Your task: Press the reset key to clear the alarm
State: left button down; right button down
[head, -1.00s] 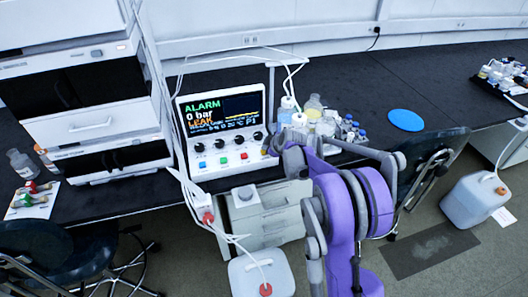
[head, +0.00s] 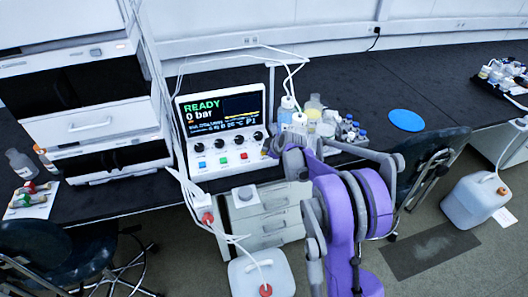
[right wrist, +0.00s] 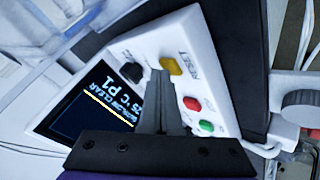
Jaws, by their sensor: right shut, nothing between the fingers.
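The white control box (head: 222,176) stands on the black bench. Its screen (head: 222,112) reads READY in green and 0 bar in white. In the right wrist view the screen (right wrist: 90,115) lies at the left. The yellow key labelled RESET (right wrist: 172,65) shows on the panel there, with red and green keys below it. My right gripper (right wrist: 158,78) is shut and empty, its fingertips right by the RESET key; I cannot tell whether they touch it. In the head view my right gripper (head: 272,148) is at the box's right edge. My left gripper is out of view.
Bottles (head: 312,112) and small blue-capped vials (head: 352,132) stand just right of the box. A blue disc (head: 405,120) lies on the bench further right. A chair (head: 425,165) and a white canister (head: 477,200) are at the right. Stacked instruments (head: 85,90) stand at the left.

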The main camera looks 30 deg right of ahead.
dwell(0.3)
jog(key=shift+r+p, duration=0.6)
jog(key=shift+r, duration=0.35)
jog(key=shift+r+p, duration=1.5)
jog(key=shift+r, duration=1.05)
jog(key=shift+f, duration=0.1)
